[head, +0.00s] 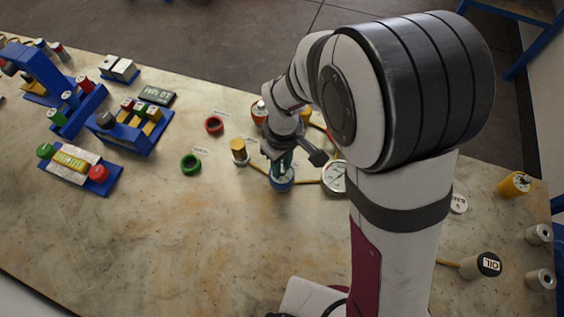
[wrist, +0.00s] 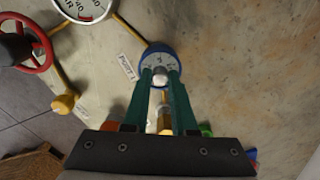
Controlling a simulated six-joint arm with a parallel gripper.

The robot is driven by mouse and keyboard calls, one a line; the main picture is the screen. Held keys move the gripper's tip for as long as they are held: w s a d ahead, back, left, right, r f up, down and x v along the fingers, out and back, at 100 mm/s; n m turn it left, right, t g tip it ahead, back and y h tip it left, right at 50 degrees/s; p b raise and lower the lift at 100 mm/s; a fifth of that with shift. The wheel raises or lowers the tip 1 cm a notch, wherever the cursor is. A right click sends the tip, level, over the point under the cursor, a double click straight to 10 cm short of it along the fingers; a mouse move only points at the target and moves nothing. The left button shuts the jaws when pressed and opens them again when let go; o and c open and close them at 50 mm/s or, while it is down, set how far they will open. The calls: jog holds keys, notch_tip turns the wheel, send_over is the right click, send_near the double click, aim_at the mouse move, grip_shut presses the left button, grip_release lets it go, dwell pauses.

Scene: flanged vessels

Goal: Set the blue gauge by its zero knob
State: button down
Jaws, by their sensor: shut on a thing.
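The blue gauge (wrist: 149,52) has a blue rim and a pale dial with dark marks, partly covered by my fingers in the wrist view. It also shows in the head view (head: 282,184), below my gripper. Its zero knob (wrist: 160,76) is a small whitish knob in front of the dial. My gripper (wrist: 161,78) has two green fingers, shut on the zero knob, one on each side. In the head view my gripper (head: 283,168) points down at the gauge. The needle's reading is too small to tell.
A larger white gauge (head: 335,177) stands right of the blue gauge, joined by yellow pipe. A red handwheel (wrist: 25,42) is at the wrist view's left. A yellow-capped part (head: 239,150), a green ring (head: 190,165) and a red ring (head: 214,125) lie left. The front table is clear.

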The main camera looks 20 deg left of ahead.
jog(key=shift+m, duration=0.3)
jog(key=m, duration=0.5)
jog(key=shift+m, duration=0.4)
jog(key=m, duration=0.5)
jog(key=shift+s, duration=0.1)
jog(key=shift+m, duration=0.3)
jog(key=c, duration=0.7)
grip_release()
jog(key=shift+r, duration=0.1)
